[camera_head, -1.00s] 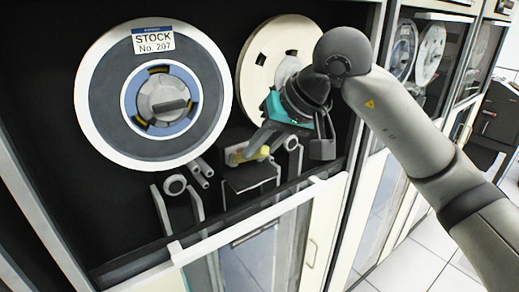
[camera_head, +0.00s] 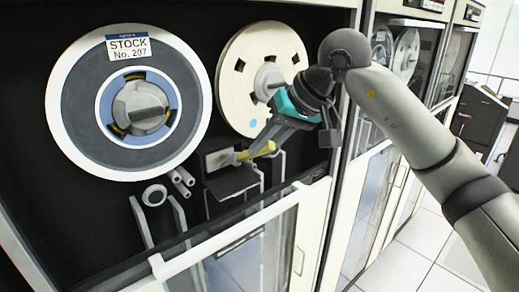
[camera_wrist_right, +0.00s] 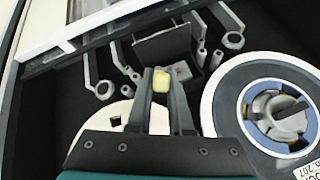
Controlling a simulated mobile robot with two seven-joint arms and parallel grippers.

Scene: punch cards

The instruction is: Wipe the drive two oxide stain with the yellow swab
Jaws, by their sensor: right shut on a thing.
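My right gripper (camera_head: 264,143) is shut on the yellow swab (camera_head: 262,150), in front of the tape drive. The swab points left toward a small pale block with a faint reddish-brown stain (camera_head: 217,158). Its tip is close to the block's right side; I cannot tell whether they touch. In the right wrist view the swab (camera_wrist_right: 161,83) shows between the two grey fingers, and the stained block (camera_wrist_right: 182,71) is just right of it. My left gripper is in neither view.
The tape reel marked STOCK No. 207 (camera_head: 82,105) is at the left and a cream reel (camera_head: 233,85) is behind my right gripper. A dark plate (camera_head: 231,181), rollers and guide arms (camera_head: 154,195) surround the block. A white-framed glass door (camera_head: 215,238) stands lower down.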

